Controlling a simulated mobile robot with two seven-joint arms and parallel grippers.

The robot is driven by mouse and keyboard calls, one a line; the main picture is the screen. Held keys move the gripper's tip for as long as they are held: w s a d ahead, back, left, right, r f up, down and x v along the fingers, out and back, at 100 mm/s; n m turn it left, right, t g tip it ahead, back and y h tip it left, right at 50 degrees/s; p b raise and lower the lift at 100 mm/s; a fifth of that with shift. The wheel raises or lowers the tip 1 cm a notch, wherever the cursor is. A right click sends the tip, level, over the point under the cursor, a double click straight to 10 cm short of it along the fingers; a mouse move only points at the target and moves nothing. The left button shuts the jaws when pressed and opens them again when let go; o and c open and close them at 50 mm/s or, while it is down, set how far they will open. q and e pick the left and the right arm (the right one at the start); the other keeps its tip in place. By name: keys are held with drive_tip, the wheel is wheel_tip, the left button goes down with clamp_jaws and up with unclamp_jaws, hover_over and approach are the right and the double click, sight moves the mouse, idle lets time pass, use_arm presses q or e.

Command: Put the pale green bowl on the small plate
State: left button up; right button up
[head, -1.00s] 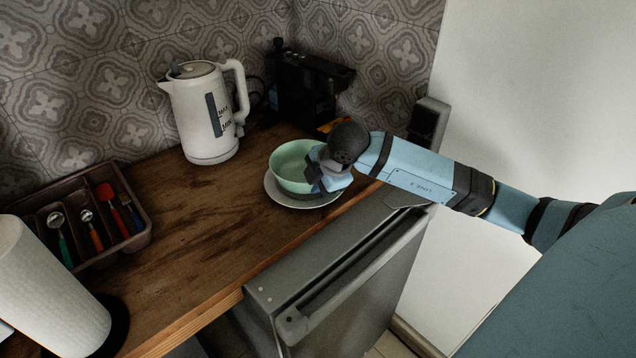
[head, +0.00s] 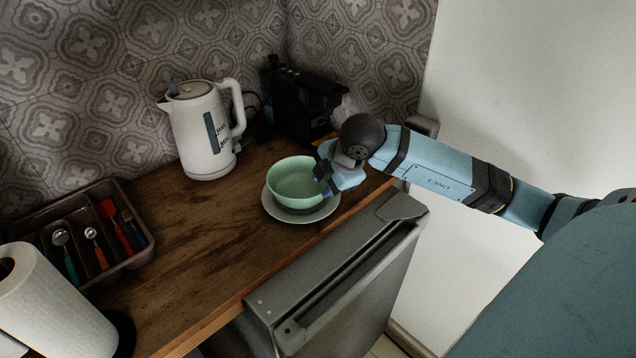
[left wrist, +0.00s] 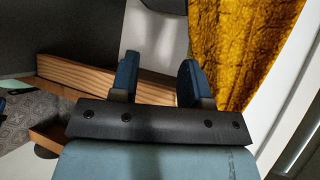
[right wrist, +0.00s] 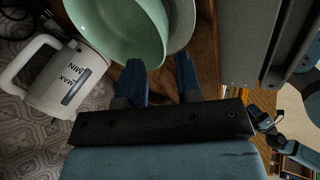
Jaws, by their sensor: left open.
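The pale green bowl (head: 296,182) sits upright on the small white plate (head: 303,216) near the counter's front edge. My right gripper (head: 325,173) is at the bowl's right rim. In the right wrist view the bowl (right wrist: 115,35) and part of the plate (right wrist: 182,22) show ahead of the fingers. The fingers of the right gripper (right wrist: 162,78) stand apart with nothing visible between them. Whether a finger still touches the bowl cannot be told. My left gripper (left wrist: 157,80) is open and empty, away from the counter, and is not in the head view.
A white kettle (head: 203,135) and a black machine (head: 300,105) stand behind the bowl. A cutlery tray (head: 132,262) and a paper towel roll (head: 50,305) are at the left. The wooden counter (head: 205,235) is clear between. A yellow curtain (left wrist: 245,40) hangs near my left gripper.

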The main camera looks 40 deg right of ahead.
drive_tip(key=p+v, duration=0.1)
drive_tip(key=v, duration=0.2)
drive_tip(key=shift+s+r, duration=0.1)
drive_tip(key=shift+r, duration=0.05)
idle(0.4)
